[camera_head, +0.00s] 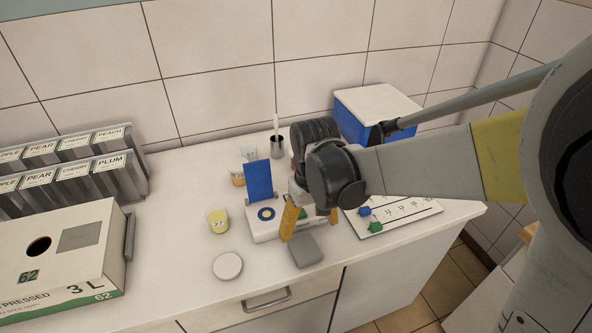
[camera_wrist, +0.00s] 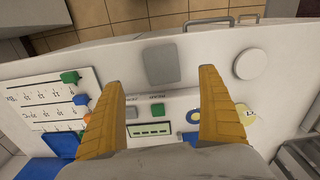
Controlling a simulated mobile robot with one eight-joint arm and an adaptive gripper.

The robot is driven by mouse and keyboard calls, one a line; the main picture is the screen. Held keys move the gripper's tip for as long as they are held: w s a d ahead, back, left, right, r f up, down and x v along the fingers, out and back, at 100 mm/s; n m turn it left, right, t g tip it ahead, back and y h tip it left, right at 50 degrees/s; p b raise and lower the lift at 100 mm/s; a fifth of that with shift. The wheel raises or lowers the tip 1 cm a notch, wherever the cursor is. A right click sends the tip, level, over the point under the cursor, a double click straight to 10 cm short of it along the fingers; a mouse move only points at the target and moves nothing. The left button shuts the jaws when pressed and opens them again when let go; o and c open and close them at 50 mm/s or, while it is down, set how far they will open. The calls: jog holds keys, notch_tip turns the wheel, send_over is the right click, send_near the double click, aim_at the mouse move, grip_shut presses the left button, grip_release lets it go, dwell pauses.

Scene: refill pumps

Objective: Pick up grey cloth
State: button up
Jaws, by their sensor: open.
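The grey cloth (camera_head: 305,250) lies folded on the white counter near its front edge. In the wrist view the cloth (camera_wrist: 161,64) is a grey rounded rectangle at the upper middle, beyond the fingertips and between their lines. My gripper (camera_head: 310,226) has two orange-yellow fingers and is open, with nothing between them. It is above the counter just behind the cloth, over a white scale-like device (camera_head: 262,231). In the wrist view the spread fingers of my gripper (camera_wrist: 160,72) point toward the cloth without visible contact.
A round white lid (camera_head: 227,266) lies left of the cloth, and a yellow cup (camera_head: 218,221) stands behind it. A white board with coloured sliders (camera_head: 405,212) lies to the right. A blue upright panel (camera_head: 258,180) and a blue box (camera_head: 360,125) stand behind.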

aim_at(305, 248)
jog(key=f+b, duration=0.1)
jog(key=f, duration=0.1)
jog(key=f+b, duration=0.1)
jog(key=f, duration=0.2)
jog(key=shift+w+a+f, duration=0.15)
jog(key=shift+w+f, duration=0.05)
jog(key=shift+f, duration=0.05)
jog(key=f+b, duration=0.1)
jog(key=f, duration=0.1)
jog(key=f+b, duration=0.1)
jog(key=f, duration=0.2)
jog(key=shift+w+a+f+b, duration=0.15)
jog(key=shift+a+f+b, duration=0.05)
jog(key=shift+f+b, duration=0.2)
jog(key=shift+r, duration=0.15)
jog(key=c, duration=1)
